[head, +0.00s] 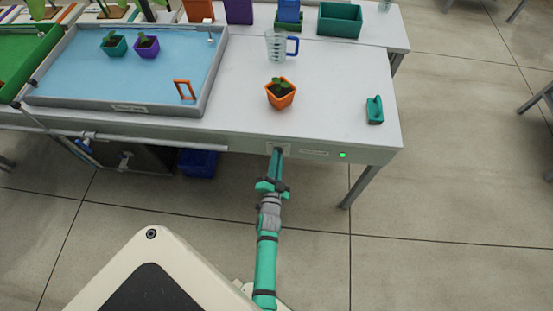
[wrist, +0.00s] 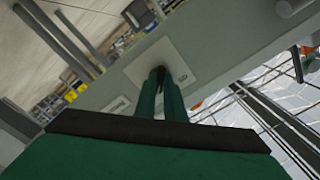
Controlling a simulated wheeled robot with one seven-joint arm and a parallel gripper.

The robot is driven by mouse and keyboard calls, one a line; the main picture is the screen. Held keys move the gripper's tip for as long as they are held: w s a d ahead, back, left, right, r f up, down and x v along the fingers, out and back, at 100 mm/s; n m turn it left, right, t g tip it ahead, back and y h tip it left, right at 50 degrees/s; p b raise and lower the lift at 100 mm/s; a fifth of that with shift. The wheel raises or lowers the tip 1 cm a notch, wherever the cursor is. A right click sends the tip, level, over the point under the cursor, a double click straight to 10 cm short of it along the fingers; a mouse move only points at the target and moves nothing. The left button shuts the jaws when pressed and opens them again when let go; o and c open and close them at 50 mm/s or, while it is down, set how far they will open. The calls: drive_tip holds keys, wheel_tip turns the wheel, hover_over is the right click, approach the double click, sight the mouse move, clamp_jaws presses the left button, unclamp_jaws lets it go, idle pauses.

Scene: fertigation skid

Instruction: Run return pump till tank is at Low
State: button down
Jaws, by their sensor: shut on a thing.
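My gripper (head: 278,157) reaches up to a pale switch plate (head: 270,147) on the front edge of the white bench. In the wrist view its two green fingers (wrist: 160,82) are closed together at the plate (wrist: 165,62), on a small dark switch mostly hidden between the fingertips. A green lamp (head: 343,155) is lit to the right of the plate, beyond a small label (head: 314,152). A dark tank (head: 126,157) stands under the bench at left; its level cannot be read. Above it, a grey-rimmed tray (head: 210,85) holds blue liquid.
Two potted plants and an orange frame (head: 184,89) are in the tray. A pipe (head: 150,143) runs along the bench front.

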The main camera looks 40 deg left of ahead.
drive_tip(key=shift+f, duration=0.1)
drive_tip(key=c, duration=1.8)
unclamp_jaws()
drive_tip(key=shift+c, duration=0.2)
drive_tip(key=shift+d, duration=0.1)
drive_tip(key=v, duration=1)
drive_tip(key=shift+s+d, duration=0.25)
drive_tip(key=shift+s, duration=0.05)
